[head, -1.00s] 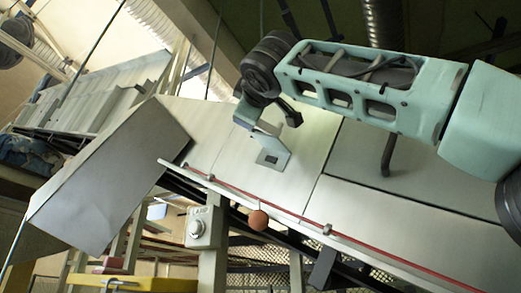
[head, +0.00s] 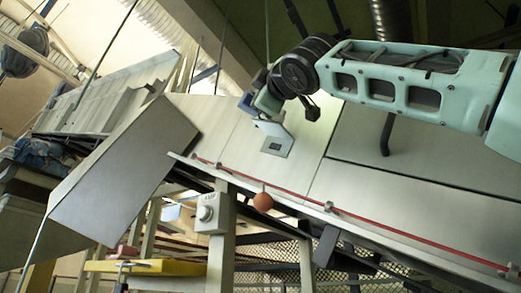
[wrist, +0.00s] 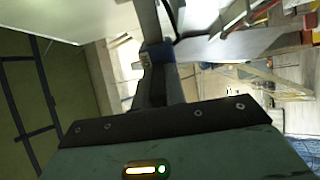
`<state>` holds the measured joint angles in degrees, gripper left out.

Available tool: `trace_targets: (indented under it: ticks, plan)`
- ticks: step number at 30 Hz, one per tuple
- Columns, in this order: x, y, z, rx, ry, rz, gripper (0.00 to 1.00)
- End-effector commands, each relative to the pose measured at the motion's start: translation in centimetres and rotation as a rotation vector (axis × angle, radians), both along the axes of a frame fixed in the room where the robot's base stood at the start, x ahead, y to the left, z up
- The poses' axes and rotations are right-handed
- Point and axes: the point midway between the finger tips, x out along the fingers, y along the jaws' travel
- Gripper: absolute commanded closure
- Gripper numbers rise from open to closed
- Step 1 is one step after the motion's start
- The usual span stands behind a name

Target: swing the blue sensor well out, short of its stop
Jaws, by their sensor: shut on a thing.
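The blue sensor (head: 246,102) shows as a small dark blue piece at the end of my arm in the head view, above the pale belt deck. It also shows in the wrist view (wrist: 157,54), at the far end of my dark fingers. My gripper (head: 264,103) is shut on it; the fingers show in the wrist view (wrist: 153,84).
A red cord (head: 290,195) with an orange ball (head: 263,202) runs along the deck's (head: 375,202) near edge. A white switch box (head: 211,213) hangs below. A large grey chute (head: 125,170) stands left. There is open air above the deck's left part.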

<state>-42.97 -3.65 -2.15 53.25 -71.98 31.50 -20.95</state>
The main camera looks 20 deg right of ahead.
Motion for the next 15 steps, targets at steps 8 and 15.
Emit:
trace_targets:
  ticks: [8,15]
  plan:
    - [0.02,0.05,-0.04,0.0,0.001,0.0,0.65]
    - [-0.47,-0.06,-0.41,0.001,-0.001,0.0,0.65]
